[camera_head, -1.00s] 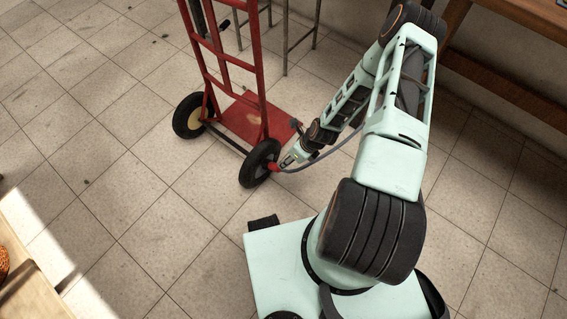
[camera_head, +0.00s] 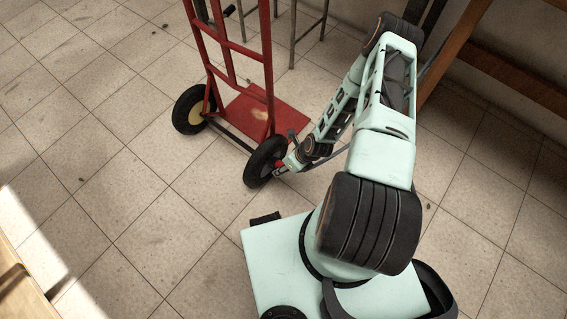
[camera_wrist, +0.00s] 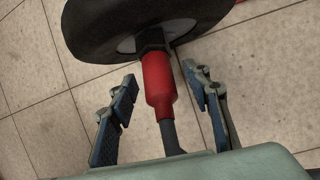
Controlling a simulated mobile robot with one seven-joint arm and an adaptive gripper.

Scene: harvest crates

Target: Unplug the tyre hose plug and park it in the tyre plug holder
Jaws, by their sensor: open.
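The red tyre hose plug (camera_wrist: 158,80) sits on the dark fitting at the hub of the hand truck's black wheel (camera_wrist: 125,25). A grey hose (camera_wrist: 171,138) runs from the plug back towards my wrist. My gripper (camera_wrist: 160,75) is open, with one finger on each side of the plug and gaps showing between. In the head view my gripper (camera_head: 282,165) is low beside the near wheel (camera_head: 265,161), and the plug shows only as a small red patch. I cannot make out the tyre plug holder in either view.
The red hand truck (camera_head: 240,50) stands upright, its base plate (camera_head: 262,110) behind the near wheel and its other wheel (camera_head: 190,110) to the left. A wooden bench (camera_head: 500,72) is at the right, a table edge (camera_head: 22,285) at lower left. Tiled floor is clear between.

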